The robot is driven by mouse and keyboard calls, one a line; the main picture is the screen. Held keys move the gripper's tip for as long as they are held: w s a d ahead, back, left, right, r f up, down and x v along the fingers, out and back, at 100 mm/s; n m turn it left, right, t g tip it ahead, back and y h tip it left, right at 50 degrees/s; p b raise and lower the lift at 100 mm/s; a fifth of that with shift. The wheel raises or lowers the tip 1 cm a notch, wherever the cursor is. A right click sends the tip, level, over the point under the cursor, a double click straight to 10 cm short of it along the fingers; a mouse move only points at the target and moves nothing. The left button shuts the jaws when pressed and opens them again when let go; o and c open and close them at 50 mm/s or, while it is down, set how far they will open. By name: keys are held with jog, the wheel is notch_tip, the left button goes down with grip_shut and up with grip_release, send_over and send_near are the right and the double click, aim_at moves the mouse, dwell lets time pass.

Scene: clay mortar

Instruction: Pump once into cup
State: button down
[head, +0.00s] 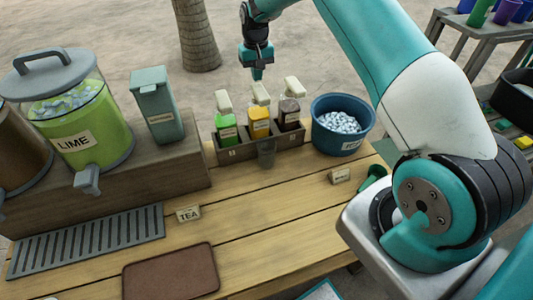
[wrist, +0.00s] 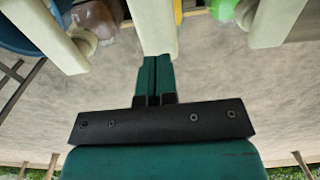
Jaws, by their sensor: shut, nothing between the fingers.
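My gripper (head: 257,74) is shut and empty, pointing down just above the middle pump bottle. That bottle (head: 259,128) holds yellow syrup and has a cream pump head (head: 261,92). Beside it stand a green bottle (head: 227,133) on the left and a dark brown bottle (head: 290,119) on the right, all in a wooden rack (head: 232,154). A clear cup (head: 267,154) stands in front of the rack below the middle pump. In the wrist view the closed fingertips (wrist: 157,60) meet the middle pump head (wrist: 154,25) in the picture; I cannot tell whether they touch.
A blue tub of ice (head: 328,143) stands right of the rack. A lime dispenser (head: 110,135) and a teal canister (head: 157,108) stand left. A brown mat (head: 170,274) and a drip grille (head: 85,243) lie in front. The middle of the wooden counter is mostly clear.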

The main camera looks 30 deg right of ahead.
aim_at(257, 85)
jog(key=shift+f+b, duration=1.25)
jog(key=shift+f, duration=0.85)
jog(key=shift+r, duration=0.1)
jog(key=shift+r+p, duration=1.2)
jog(key=shift+r, duration=0.8)
notch_tip(257, 85, up, 6)
jog(key=p, duration=0.3)
jog(key=shift+p, duration=0.3)
